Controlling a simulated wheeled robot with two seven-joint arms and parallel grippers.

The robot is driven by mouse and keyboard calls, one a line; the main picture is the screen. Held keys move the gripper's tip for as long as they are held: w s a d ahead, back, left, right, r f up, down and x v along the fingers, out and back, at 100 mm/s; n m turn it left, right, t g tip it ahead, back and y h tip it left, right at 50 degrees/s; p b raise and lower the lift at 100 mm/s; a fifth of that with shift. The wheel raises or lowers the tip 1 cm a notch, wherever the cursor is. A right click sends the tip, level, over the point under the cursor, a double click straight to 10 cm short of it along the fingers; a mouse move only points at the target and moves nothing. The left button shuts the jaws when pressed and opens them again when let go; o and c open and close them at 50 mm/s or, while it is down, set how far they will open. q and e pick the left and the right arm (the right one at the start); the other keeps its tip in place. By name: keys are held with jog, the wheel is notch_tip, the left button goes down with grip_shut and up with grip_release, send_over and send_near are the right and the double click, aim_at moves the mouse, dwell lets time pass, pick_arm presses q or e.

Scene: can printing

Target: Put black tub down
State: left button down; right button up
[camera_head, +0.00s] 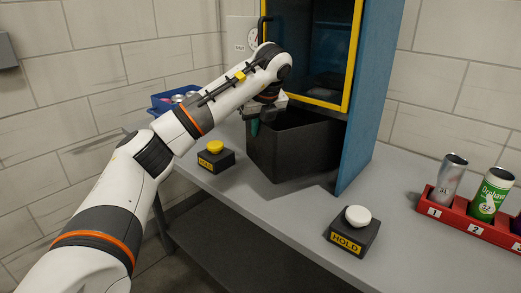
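The black tub (290,151) is at the opening of the blue cabinet with the yellow frame. It looks slightly turned, with its lower edge at or just above the grey table; I cannot tell if it touches. My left arm reaches in from the left, and my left gripper (258,118) is at the tub's near left rim. Its fingers appear to be around the rim, but the contact is partly hidden by the wrist. My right gripper is not in view.
A blue cabinet (375,90) stands behind the tub. A yellow-button box (215,158) and a white-button box marked HOLD (352,231) sit on the grey table (270,215). A red numbered rack (455,218) holds cans at right. A blue bin (165,101) is behind my arm.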

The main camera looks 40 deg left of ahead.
aim_at(259, 146)
pick_arm(q)
jog(key=shift+w+d+f, duration=0.1)
jog(key=shift+w+f, duration=0.15)
jog(key=shift+f, duration=0.25)
jog(key=shift+w+f, duration=0.25)
jog(key=shift+f, duration=0.2)
jog(key=shift+s+f, duration=0.1)
jog(key=shift+f, duration=0.7)
notch_tip(259, 146, down, 2)
jog(key=shift+f, duration=0.2)
jog(key=shift+w+f+p, duration=0.25)
jog(key=shift+f+p, duration=0.05)
jog(key=shift+f, duration=0.25)
jog(key=c, duration=1.6)
grip_release()
jog(key=shift+c, duration=0.2)
jog(key=p+v, duration=0.1)
jog(key=v, duration=1.1)
jog(key=shift+s+f, duration=0.1)
jog(key=shift+s, duration=0.05)
